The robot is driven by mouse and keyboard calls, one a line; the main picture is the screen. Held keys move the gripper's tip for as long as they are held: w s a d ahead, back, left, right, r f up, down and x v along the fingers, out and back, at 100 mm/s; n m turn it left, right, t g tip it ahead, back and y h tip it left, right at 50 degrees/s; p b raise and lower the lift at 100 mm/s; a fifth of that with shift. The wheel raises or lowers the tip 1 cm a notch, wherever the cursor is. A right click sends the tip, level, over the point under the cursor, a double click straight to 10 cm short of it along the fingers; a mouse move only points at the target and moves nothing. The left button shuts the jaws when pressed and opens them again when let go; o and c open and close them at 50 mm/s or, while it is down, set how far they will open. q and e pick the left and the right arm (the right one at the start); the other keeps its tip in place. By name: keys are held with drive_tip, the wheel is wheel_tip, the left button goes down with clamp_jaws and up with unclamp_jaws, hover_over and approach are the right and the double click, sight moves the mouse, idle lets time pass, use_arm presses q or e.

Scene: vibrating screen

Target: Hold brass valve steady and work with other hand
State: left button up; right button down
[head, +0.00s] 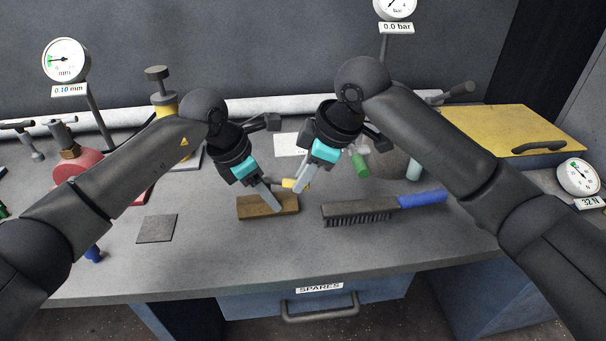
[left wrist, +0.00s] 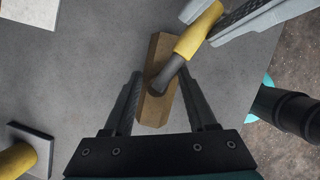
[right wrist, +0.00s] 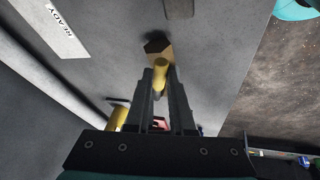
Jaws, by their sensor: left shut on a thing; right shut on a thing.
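The brass valve (head: 250,207) is a brownish-gold, faceted block lying on the grey bench at the middle. My left gripper (head: 272,206) comes down over it from above; in the left wrist view its fingers stand on either side of the block (left wrist: 157,108), shut on it. My right gripper (head: 296,187) is shut on a yellow handle (head: 288,183). In the left wrist view the yellow handle (left wrist: 198,32) has a dark grey shaft slanting down to the block. In the right wrist view the handle's round yellow end (right wrist: 160,72) lies between the fingers.
A wire brush (head: 355,213) with a blue grip lies just right of the valve. A flat grey plate (head: 157,229) lies to the left. A red fitting (head: 82,170) and a yellow lid (head: 530,130) stand farther out. The front bench strip is clear.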

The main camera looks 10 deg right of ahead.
drive_tip(key=shift+s+a, duration=0.1)
drive_tip(key=shift+s, duration=0.05)
drive_tip(key=s+a+m+t+h, duration=0.1)
drive_tip(key=s+a+m+h, duration=0.4)
drive_tip(key=m, duration=0.9)
drive_tip(key=shift+a+h, duration=0.3)
drive_tip(key=shift+a, duration=1)
drive_tip(key=c, duration=0.8)
unclamp_jaws()
drive_tip(key=shift+w, duration=0.15)
drive_tip(key=shift+o, duration=0.2)
